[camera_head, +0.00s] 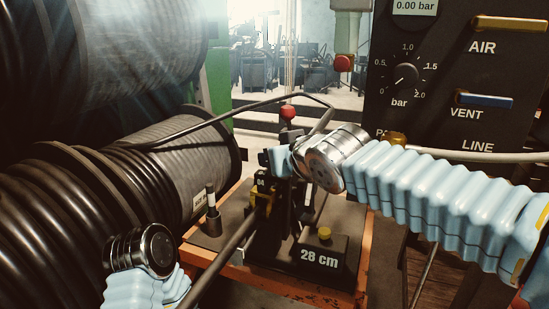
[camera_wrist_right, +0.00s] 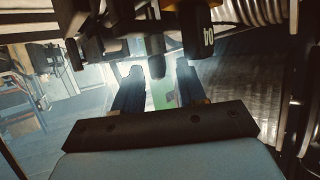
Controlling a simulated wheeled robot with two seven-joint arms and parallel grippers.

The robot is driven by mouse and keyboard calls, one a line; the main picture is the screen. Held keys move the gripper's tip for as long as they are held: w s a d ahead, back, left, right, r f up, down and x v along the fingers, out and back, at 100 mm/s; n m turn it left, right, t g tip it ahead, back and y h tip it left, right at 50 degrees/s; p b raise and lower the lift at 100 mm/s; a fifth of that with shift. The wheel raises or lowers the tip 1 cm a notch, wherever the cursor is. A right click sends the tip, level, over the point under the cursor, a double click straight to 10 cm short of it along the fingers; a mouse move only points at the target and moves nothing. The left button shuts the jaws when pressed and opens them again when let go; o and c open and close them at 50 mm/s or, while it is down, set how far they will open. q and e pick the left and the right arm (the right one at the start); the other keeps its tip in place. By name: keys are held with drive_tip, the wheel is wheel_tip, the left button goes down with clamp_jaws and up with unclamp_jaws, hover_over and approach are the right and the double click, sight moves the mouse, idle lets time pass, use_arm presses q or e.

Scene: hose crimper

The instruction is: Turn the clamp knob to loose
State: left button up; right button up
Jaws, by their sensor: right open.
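A bench device on an orange-edged stand (camera_head: 360,300) carries dark upright parts, a yellow part (camera_head: 261,196) and a red ball-topped post (camera_head: 288,112). I cannot tell for sure which part is the clamp knob; my right wrist may hide it. My right gripper (camera_head: 277,158) is at the upper part of this device, largely hidden by its own wrist. In the right wrist view my right gripper (camera_wrist_right: 157,75) has its two dark fingers apart, with a small dark rounded part (camera_wrist_right: 156,66) at the gap between their tips. My left arm's wrist shows at lower left, its fingers out of sight.
Large black hose reels (camera_head: 150,165) fill the left side. A dark hose (camera_head: 228,252) crosses the stand diagonally. A block marked 28 cm (camera_head: 320,258) with a yellow button stands at front right. A control panel (camera_head: 430,110) with dial and levers rises at right.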

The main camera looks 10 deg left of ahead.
drive_tip(key=b+v, duration=0.1)
drive_tip(key=v, duration=1.1)
drive_tip(key=shift+s, duration=0.25)
drive_tip(key=shift+d, duration=0.15)
